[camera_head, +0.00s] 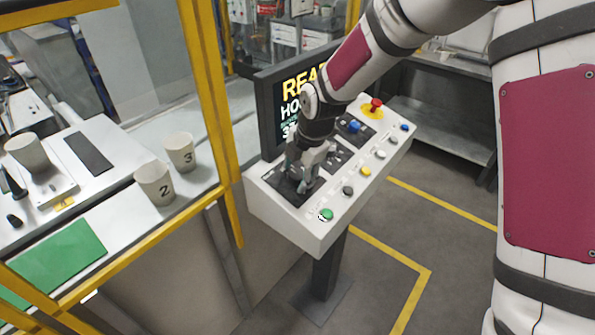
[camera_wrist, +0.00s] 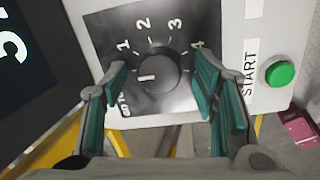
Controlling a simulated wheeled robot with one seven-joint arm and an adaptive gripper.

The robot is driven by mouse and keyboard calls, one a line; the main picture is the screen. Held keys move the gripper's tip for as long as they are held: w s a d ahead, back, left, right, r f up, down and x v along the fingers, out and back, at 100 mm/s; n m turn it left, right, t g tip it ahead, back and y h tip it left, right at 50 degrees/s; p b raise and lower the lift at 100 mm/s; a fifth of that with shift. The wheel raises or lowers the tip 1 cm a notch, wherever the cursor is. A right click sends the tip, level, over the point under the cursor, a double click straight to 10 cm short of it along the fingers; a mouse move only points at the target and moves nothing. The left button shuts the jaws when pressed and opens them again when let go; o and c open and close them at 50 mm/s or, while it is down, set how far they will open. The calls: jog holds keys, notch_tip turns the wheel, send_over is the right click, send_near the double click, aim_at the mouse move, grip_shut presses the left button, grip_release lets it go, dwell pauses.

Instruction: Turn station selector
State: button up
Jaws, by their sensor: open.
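The station selector is a round black knob (camera_wrist: 160,73) on a dark square plate (camera_wrist: 103,32) marked 1 to 4. A white pointer line on the knob points left, below the 1. A label at the plate's lower left is partly hidden by a finger. My gripper (camera_wrist: 161,75) is open, with one teal-padded finger on each side of the knob and visible gaps between. Whether the tips touch the plate I cannot tell. In the camera_head view my gripper (camera_head: 302,183) points down over the left part of the white console (camera_head: 290,231) and hides the knob.
A green START button (camera_wrist: 280,72) sits right of the plate in the wrist view. The console also has a red stop button (camera_head: 375,105), several other buttons and a screen (camera_head: 293,92) behind. A yellow-framed enclosure with numbered cups (camera_head: 155,185) stands left.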

jog(key=c, duration=1.2)
jog(key=shift+o, duration=0.2)
